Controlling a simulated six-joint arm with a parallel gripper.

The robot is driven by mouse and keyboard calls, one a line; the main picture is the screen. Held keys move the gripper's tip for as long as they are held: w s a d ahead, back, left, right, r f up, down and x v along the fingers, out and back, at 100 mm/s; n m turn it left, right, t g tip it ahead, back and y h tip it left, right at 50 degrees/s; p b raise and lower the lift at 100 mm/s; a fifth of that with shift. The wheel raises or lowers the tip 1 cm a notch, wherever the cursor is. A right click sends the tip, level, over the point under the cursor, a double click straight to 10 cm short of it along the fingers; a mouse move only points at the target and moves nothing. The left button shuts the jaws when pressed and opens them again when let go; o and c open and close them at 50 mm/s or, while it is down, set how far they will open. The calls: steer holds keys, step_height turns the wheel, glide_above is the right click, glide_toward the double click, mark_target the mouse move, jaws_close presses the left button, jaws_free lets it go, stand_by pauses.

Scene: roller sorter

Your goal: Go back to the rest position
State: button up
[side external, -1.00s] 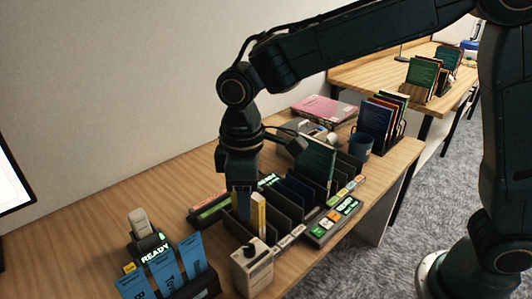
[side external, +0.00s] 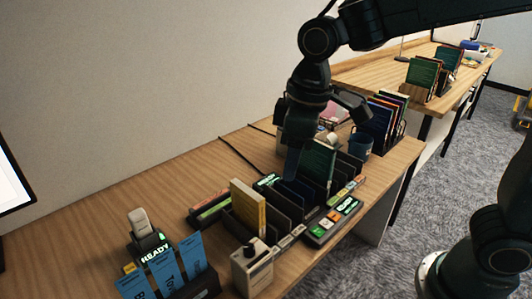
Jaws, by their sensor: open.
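My gripper (side external: 293,163) is open and hangs above the far part of the roller sorter (side external: 262,243), close to a dark green book (side external: 317,160) standing in it. Whether its fingertips touch anything there is hard to tell. A yellow book (side external: 247,208) stands upright in the near slot of the sorter, apart from my gripper. Several dark dividers make up the sorter's other slots.
A button panel (side external: 333,221) lies along the sorter's right side. A blue mug (side external: 359,145) and a rack of books (side external: 384,122) stand behind. A lit READY device (side external: 156,250) and blue cards (side external: 163,271) are at front left. The left desk area (side external: 90,230) is clear.

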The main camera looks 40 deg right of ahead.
steer(key=s+d+r+m+t, duration=0.2)
steer(key=s+d+m+t, duration=0.2)
steer(key=s+d, duration=0.9)
steer(key=shift+s+r+m+h, duration=0.25)
steer(key=shift+s+m+h, duration=0.05)
steer(key=shift+s+m, duration=0.95)
steer(key=shift+w, duration=0.1)
